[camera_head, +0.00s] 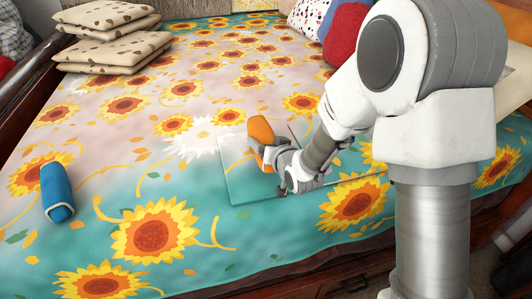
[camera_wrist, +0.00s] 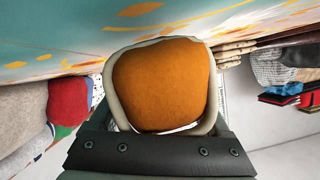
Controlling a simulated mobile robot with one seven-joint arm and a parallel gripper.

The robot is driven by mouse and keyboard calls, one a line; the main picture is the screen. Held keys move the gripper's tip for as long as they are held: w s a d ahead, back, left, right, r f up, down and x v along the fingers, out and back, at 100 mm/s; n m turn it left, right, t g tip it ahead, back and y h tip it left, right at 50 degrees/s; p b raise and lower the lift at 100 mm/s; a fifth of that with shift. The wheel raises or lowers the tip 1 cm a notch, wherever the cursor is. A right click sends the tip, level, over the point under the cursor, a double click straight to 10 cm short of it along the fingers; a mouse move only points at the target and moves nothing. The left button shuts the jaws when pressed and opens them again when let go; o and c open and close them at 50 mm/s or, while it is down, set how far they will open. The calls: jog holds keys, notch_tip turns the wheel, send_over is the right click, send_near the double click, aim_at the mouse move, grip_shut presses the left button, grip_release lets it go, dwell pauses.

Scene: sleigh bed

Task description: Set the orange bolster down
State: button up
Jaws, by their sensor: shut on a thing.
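The orange bolster (camera_head: 261,131) is at the middle of the bed in the head view, partly hidden by my gripper (camera_head: 272,160). My gripper is shut on it. In the wrist view the bolster (camera_wrist: 161,83) fills the middle of the picture, framed by the pale fingers. Its lower end is hidden by the gripper. The sunflower bedspread (camera_head: 190,88) lies right beside the bolster, but I cannot tell whether the bolster touches it. A thin, see-through square outline (camera_head: 236,190) lies on the bedspread under and around my gripper.
A blue bolster (camera_head: 56,190) lies on the bed at the left. Stacked spotted cushions (camera_head: 110,55) are at the far left corner. A red cushion (camera_head: 343,35) and a dotted pillow (camera_head: 306,18) are at the far right. The bedspread between them is largely clear.

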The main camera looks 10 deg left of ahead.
jog(key=shift+f+b, duration=0.3)
jog(key=shift+f, duration=1.15)
jog(key=shift+f+b, duration=0.25)
jog(key=shift+b, duration=0.05)
jog(key=o, duration=1.3)
jog(key=shift+r, duration=0.1)
jog(key=shift+r, duration=0.1)
